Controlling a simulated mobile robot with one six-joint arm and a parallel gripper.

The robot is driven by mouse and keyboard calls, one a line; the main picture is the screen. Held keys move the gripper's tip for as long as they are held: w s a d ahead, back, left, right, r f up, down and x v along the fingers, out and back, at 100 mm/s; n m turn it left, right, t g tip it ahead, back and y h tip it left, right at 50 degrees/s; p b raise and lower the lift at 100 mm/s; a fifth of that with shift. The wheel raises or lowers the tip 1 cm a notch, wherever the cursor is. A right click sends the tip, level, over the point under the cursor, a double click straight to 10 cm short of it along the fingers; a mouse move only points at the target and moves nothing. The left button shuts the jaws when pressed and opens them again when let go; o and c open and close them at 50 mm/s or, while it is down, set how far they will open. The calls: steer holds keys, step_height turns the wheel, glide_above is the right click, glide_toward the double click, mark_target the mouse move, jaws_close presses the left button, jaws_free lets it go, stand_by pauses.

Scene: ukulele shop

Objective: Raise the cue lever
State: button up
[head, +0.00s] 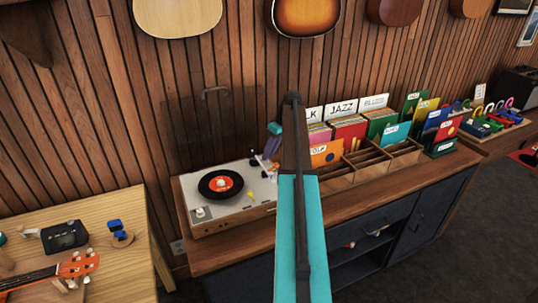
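The turntable (245,208) stands on the wooden cabinet, a black record with a red label (221,184) on its platter. Its see-through lid (200,125) is raised behind it. Small white and orange parts (262,163) show at the deck's back right, around the tonearm's place. A small yellow part (250,195) is right of the record. I cannot tell which part is the cue lever. My teal and dark arm rises in front and hides the deck's right edge. My gripper (268,148) seems to be just left of the arm, above the deck's back right. Its fingers are too small to read.
Wooden record bins (385,163) with coloured sleeves stand right of my arm. A wooden table (120,215) at left holds a ukulele (72,267) and a dark device (65,236). Instruments (306,14) hang on the slatted wall. Dark floor (470,245) is clear at lower right.

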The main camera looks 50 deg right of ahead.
steer(key=b+v, duration=0.2)
steer(key=v, duration=1.1)
steer(key=shift+b, duration=0.4)
steer(key=shift+s+f, duration=0.1)
steer(key=shift+s, duration=0.05)
